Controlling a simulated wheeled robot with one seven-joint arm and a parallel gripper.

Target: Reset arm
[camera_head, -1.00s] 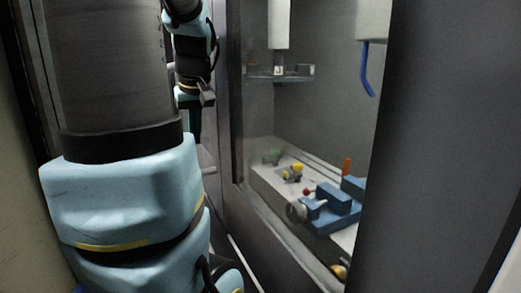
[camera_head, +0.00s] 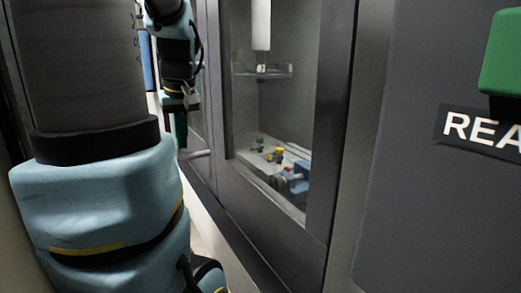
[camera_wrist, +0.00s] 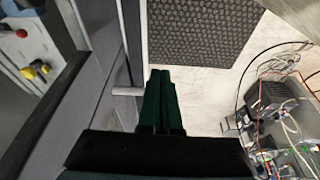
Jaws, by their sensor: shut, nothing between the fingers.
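My gripper shows in the wrist view (camera_wrist: 160,100) with its two dark green fingers together and nothing between them. In the head view my gripper (camera_head: 180,130) hangs at the far end of my arm, pointing down, outside the booth. It is left of the booth window (camera_head: 280,100). In the wrist view the fingers point past a light door handle (camera_wrist: 128,91) on the booth front; I cannot tell whether they touch it.
Inside the booth, a blue vise-like fixture (camera_head: 298,178) and a yellow part (camera_head: 279,154) sit on a light bed. A grey panel with a green block (camera_head: 503,55) stands at the right. The wrist view shows a dark mat (camera_wrist: 200,30) and wired equipment (camera_wrist: 275,100).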

